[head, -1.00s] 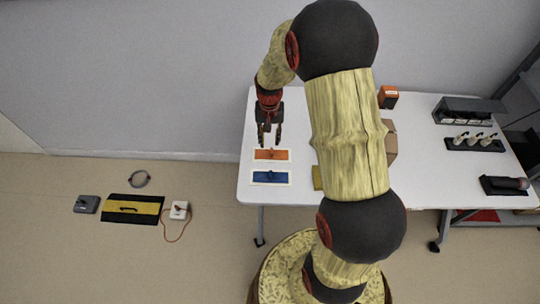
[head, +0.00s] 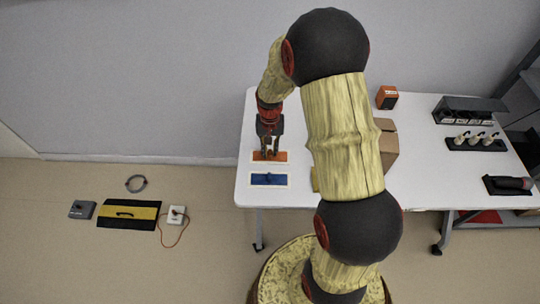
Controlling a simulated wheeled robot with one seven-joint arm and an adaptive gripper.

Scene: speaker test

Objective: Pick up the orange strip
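The orange strip (head: 282,157) lies on a white backing on the left part of the white table. My gripper (head: 269,154) points down over the strip and covers its middle. Its fingers look close together at the strip's small dark knob, which is now hidden. I cannot tell whether they touch or hold it. The strip appears to lie flat on its backing.
A blue strip (head: 262,180) lies just in front on the table (head: 420,170). A cardboard box (head: 389,150), partly behind my arm, and an orange box (head: 387,97) stand to the right. Dark holders (head: 475,144) are at the far right. Tools lie on the floor at left.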

